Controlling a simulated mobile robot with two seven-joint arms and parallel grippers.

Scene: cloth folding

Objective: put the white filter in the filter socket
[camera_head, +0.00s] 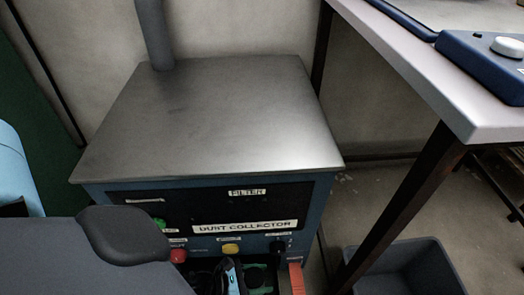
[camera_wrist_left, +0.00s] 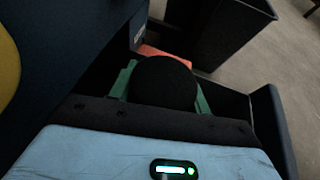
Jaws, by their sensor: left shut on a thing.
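The white filter is not visible in either view. A "FILTER" label (camera_head: 247,191) sits on the dark front panel of the blue dust collector (camera_head: 320,205); I cannot make out an open socket there. My left gripper (camera_head: 258,280) is low in front of this panel, partly cut off by the bottom edge. In the left wrist view, my left gripper (camera_wrist_left: 165,95) has green parts on both sides of a black round thing (camera_wrist_left: 165,80) and is shut on it. What this thing belongs to is hidden. My right gripper is not in view.
A green button (camera_head: 159,223), red button (camera_head: 178,256) and yellow button (camera_head: 231,249) are on the panel. A dark bin (camera_head: 405,268) stands on the floor at right, beneath a white-topped table (camera_head: 440,100). The collector's metal top (camera_head: 210,115) is clear.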

